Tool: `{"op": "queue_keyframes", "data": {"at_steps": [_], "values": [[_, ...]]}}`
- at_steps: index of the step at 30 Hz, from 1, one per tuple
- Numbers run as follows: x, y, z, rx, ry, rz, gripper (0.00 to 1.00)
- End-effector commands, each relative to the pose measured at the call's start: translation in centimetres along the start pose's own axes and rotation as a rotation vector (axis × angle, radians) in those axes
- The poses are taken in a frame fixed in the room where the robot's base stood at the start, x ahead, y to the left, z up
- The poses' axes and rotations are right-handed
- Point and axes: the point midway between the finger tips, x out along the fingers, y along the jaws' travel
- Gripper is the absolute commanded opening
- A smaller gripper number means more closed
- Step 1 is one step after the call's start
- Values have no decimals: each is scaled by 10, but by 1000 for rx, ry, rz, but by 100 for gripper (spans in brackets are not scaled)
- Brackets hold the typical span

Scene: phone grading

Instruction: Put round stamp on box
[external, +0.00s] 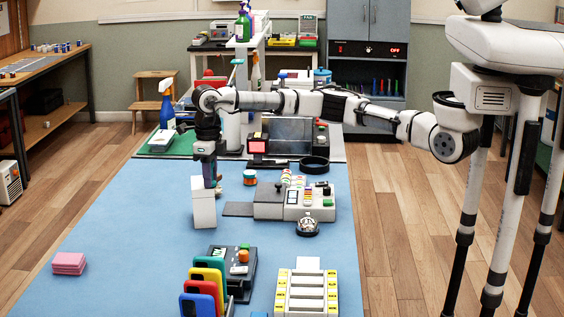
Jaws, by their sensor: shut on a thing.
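A white box (203,207) stands upright on the blue mat, left of the middle in the external view. My gripper (208,168) points down just above the box's top and toward its right edge. It is shut on a small dark, bluish-purple item, which I take to be the round stamp (209,181). The fingers hide most of it. I cannot tell whether it touches the box's top.
A grey device with buttons (297,200) and a small round jar (249,177) stand right of the box. Coloured phones (207,285) stand in front, with a yellow-and-white tray (307,292) beside them. Pink blocks (69,263) lie at left. The mat (130,235) left of the box is clear.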

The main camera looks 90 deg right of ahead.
Motion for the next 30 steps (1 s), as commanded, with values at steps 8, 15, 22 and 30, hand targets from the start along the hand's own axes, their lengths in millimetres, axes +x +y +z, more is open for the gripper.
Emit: {"op": "queue_keyframes", "data": {"at_steps": [8, 15, 22, 30], "values": [[2, 0, 0, 0, -1, 0, 7], [2, 0, 0, 0, -1, 0, 50], [2, 0, 0, 0, -1, 0, 50], [-24, 0, 1, 0, -5, -1, 50]]}}
